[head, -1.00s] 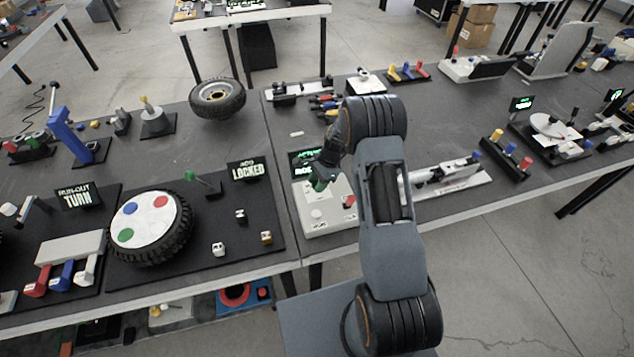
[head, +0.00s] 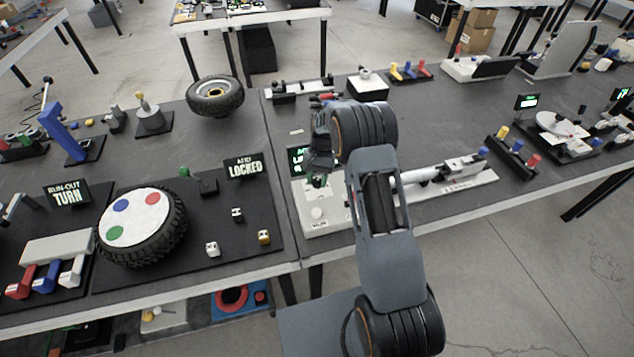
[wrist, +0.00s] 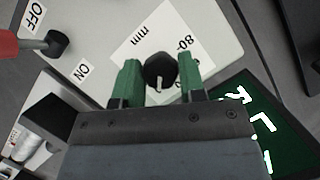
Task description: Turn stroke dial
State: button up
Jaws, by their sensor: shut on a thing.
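The stroke dial (wrist: 159,68) is a round black knob with a white pointer mark, in the middle of the wrist view. It sits on a white panel (wrist: 222,28) with a label reading "mm" and "80-". My gripper (wrist: 161,75) has its green fingers on either side of the knob and is shut on it. In the head view, my gripper (head: 317,178) is down at the back of the white panel (head: 325,228), and the dial is hidden there by the gripper.
A red-handled switch (wrist: 25,46) with ON and OFF labels is on the same panel. A dark display (wrist: 252,120) with lit letters stands close to the right finger. To the left are a tyre wheel (head: 140,228) and a "LOCKED" display (head: 245,167).

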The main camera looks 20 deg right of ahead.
jog(key=n+h+b, duration=0.1)
jog(key=n, duration=0.3)
jog(key=shift+n+h, duration=0.3)
jog(key=shift+h, duration=0.1)
jog(key=shift+a+n+h+b, duration=0.1)
jog(key=shift+n+h+b, duration=0.55)
jog(key=shift+n, duration=1.35)
jog(key=o, duration=0.9)
jog(key=v, duration=1.4)
jog(key=shift+w+a+f, duration=0.15)
jog(key=shift+w+a, duration=0.05)
